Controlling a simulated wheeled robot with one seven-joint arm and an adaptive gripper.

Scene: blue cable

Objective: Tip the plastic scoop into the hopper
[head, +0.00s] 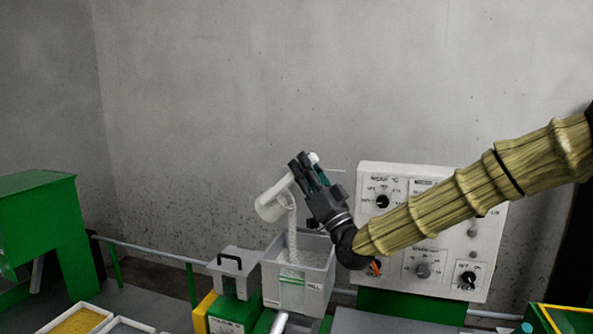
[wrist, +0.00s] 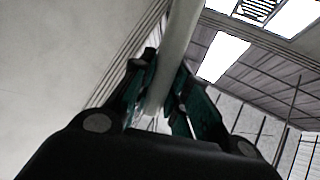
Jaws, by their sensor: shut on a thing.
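The white plastic scoop (head: 272,203) is tilted above the grey hopper (head: 322,272), with its mouth down. A stream of pale grains falls from it into the hopper, where some grains lie. My gripper (head: 304,170) is shut on the scoop's handle, above and slightly right of the hopper. In the wrist view the white handle (wrist: 176,50) runs up between the fingers of my gripper (wrist: 160,95). The scoop's bowl is not visible in the wrist view.
A white control panel (head: 440,215) with several knobs stands right of the hopper, behind my arm. A grey lidded box with a black handle (head: 233,280) is beside the hopper on the left. Trays (head: 78,320) and a green machine (head: 45,220) are farther left.

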